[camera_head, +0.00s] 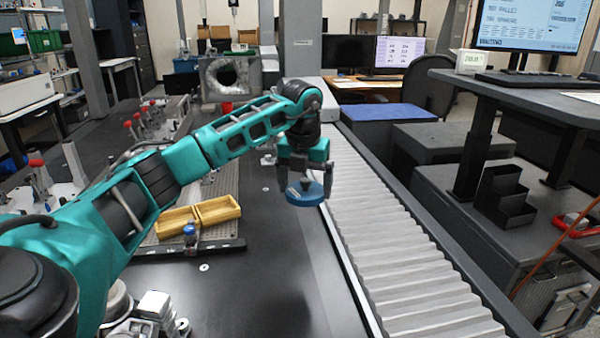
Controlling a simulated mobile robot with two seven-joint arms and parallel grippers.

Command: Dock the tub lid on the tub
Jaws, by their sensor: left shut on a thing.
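My left gripper (305,184) points down near the middle of the view, close to the left edge of the ribbed grey bed. It is shut on the tub lid (305,196), a round blue disc with a small grip on top. The lid hangs roughly level beneath the fingers, and it seems to be above the dark table surface. I cannot make out the tub in this view. My right gripper is not in view.
A yellow two-part open box (218,209) lies left of the lid, with a dark bar and blue knob (189,230) in front. Red-topped clamps (36,163) stand farther left. The dark table (270,285) is bare in front.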

